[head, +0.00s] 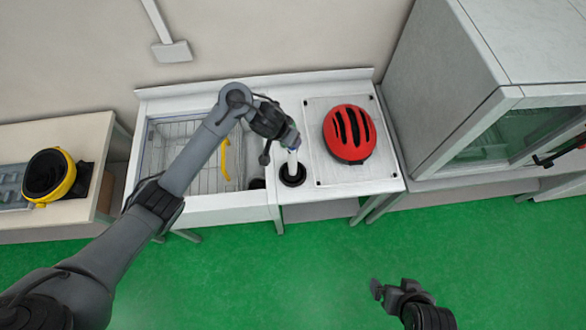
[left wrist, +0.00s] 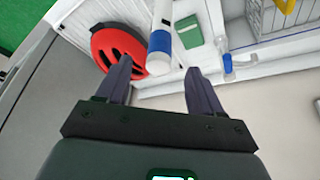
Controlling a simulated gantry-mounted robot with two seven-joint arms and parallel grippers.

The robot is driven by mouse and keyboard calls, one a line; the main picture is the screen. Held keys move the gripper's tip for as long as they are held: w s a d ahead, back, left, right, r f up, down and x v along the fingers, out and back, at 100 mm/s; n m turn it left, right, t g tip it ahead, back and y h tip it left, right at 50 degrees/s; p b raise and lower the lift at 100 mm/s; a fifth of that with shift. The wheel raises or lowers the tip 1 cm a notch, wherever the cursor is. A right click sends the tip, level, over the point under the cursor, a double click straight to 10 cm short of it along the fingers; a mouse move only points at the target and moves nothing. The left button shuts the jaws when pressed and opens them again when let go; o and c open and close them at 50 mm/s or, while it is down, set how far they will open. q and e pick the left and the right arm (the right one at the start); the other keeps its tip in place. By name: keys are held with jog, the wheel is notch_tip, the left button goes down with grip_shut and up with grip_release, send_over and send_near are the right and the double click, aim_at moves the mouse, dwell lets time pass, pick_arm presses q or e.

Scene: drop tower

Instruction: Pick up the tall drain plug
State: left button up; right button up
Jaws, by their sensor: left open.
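The tall drain plug (head: 293,163) is a white upright cylinder standing in a black round base on the white counter, between the sink and the red helmet. My left gripper (head: 291,140) is at the top of the plug in the head view. Its fingers also show in the left wrist view (left wrist: 160,85), spread apart with nothing between them. My right gripper (head: 380,288) hangs low over the green floor; its jaws are too small to read.
A red helmet (head: 349,134) lies on a panel right of the plug. The sink basin (head: 240,205) with a wire rack and a yellow handle (head: 225,160) is to the left. A grey cabinet (head: 440,75) stands at right. A yellow-black device (head: 48,176) sits on the left table.

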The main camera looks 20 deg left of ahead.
pick_arm(q)
jog(key=b+x, duration=0.5)
jog(key=x, duration=0.3)
jog(key=shift+w+f, duration=0.15)
jog(key=shift+f, duration=0.15)
jog(key=c, duration=1.2)
grip_shut()
